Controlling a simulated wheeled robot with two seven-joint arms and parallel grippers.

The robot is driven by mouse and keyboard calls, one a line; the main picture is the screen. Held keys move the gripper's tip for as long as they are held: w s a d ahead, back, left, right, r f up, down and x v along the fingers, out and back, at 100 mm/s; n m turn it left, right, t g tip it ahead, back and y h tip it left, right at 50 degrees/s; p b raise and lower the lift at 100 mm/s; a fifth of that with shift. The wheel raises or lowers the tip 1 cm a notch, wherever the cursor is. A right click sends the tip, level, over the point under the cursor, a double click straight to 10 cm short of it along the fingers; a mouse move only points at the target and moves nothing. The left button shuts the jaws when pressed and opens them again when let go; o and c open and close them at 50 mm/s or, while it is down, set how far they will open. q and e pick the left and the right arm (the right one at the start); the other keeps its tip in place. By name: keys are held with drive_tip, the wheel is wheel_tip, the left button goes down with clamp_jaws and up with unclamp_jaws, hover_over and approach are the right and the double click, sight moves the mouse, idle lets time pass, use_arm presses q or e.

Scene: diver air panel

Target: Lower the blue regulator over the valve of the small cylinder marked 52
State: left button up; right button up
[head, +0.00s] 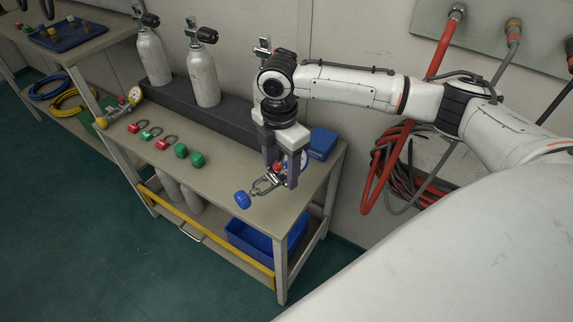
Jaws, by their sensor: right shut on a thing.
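My right gripper (281,174) points down over the right end of the workbench and is shut on the blue regulator (243,200). The regulator's blue knob and metal yoke stick out to the left of the fingers, and part of a round gauge shows behind them. I cannot tell how high it hangs above the bench top. Two small grey cylinders, one at the left (152,58) and one in the middle (204,82), stand upright in a dark rack. A third valve (263,47) shows behind my right arm, its cylinder mostly hidden. No number is readable. My left gripper is out of view.
On the bench (216,165) lie red and green fittings (182,151), a yellow regulator with gauge (127,104) and a blue box (322,143). The dark rack (178,102) runs along the back. Red hoses (378,165) hang on the wall at right.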

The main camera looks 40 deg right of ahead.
drive_tip(key=d+f+n, duration=0.1)
drive_tip(key=w+d+f+n, duration=0.1)
drive_tip(key=n, duration=0.1)
drive_tip(key=shift+w+d, duration=0.2)
wheel_tip(320, 180, down, 3)
drive_tip(key=b, duration=0.3)
drive_tip(key=shift+r+n, duration=0.2)
drive_tip(key=shift+n, duration=0.1)
drive_tip(key=shift+r, duration=0.25)
use_arm(q)
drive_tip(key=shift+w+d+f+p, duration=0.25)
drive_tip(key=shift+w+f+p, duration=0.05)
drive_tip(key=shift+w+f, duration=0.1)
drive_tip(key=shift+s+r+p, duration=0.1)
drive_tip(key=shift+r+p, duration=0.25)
drive_tip(key=shift+p, duration=0.1)
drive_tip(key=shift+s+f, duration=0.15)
use_arm(e)
drive_tip(key=shift+f, duration=0.7)
drive_tip(key=shift+f, duration=0.3)
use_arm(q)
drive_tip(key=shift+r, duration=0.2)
use_arm(e)
drive_tip(key=shift+d+r, duration=0.1)
use_arm(q)
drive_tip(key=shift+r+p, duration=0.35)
drive_tip(key=shift+p, duration=0.15)
